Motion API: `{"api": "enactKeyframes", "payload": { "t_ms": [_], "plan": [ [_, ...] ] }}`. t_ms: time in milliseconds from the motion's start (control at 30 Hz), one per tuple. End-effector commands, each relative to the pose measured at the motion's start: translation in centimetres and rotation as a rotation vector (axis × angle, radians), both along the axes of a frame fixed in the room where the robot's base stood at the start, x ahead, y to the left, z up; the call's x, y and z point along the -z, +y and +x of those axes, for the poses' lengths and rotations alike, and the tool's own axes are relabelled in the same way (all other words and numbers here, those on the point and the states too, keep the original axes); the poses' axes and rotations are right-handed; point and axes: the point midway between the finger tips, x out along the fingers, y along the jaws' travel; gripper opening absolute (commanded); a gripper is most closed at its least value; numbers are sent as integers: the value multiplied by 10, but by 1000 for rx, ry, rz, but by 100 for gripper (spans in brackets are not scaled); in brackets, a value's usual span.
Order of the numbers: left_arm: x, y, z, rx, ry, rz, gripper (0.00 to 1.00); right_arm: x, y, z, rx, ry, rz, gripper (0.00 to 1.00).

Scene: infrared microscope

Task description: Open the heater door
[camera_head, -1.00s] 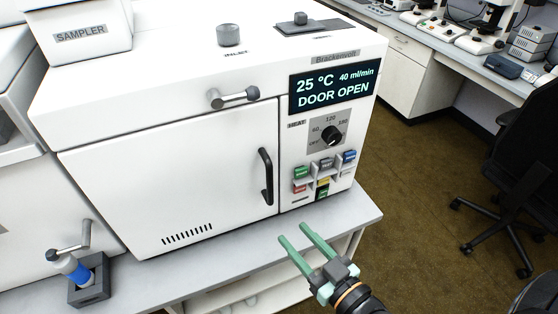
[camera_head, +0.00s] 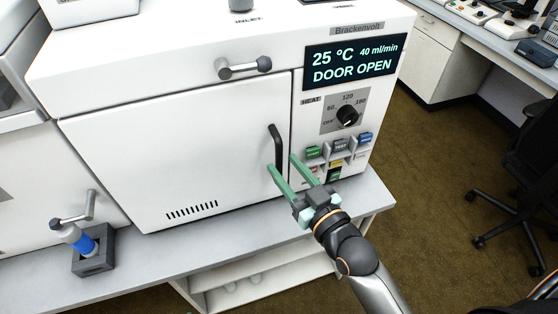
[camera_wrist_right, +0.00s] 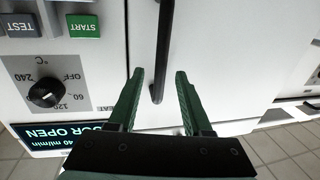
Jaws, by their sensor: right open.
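The heater is a white box, and its white door (camera_head: 180,150) looks closed or nearly closed against the front. A black vertical bar handle (camera_head: 277,147) sits near the door's right edge. A grey lever latch (camera_head: 243,67) lies above the door. My right gripper (camera_head: 281,170) is open in front of the handle's lower part. In the right wrist view the handle (camera_wrist_right: 163,60) runs down between the two green fingers (camera_wrist_right: 157,85), with gaps on both sides. My left gripper is not in view.
A display (camera_head: 354,62) reads DOOR OPEN. A knob (camera_head: 347,115) and several buttons (camera_head: 340,146) sit right of the door, close to my right gripper. A blue-and-white vial (camera_head: 77,238) in a grey holder (camera_head: 95,258) stands on the bench (camera_head: 215,229) at left.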

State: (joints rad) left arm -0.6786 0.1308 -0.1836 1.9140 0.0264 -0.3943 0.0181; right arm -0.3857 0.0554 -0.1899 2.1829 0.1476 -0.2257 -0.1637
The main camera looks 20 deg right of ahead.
Motion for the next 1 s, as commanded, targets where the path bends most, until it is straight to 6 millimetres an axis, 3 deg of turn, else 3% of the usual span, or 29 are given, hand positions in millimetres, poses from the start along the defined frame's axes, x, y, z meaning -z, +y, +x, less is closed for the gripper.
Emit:
{"api": "enactKeyframes", "payload": {
  "t_ms": [267, 633, 1000],
  "plan": [
    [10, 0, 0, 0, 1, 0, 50, 1, 7, 28, 0, -1, 2, 50],
    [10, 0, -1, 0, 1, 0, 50, 0, 8, 32, 0, 1, 1, 50],
    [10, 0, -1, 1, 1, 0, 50, 0, 8, 32, 0, 1, 1, 9]
  ]
}}
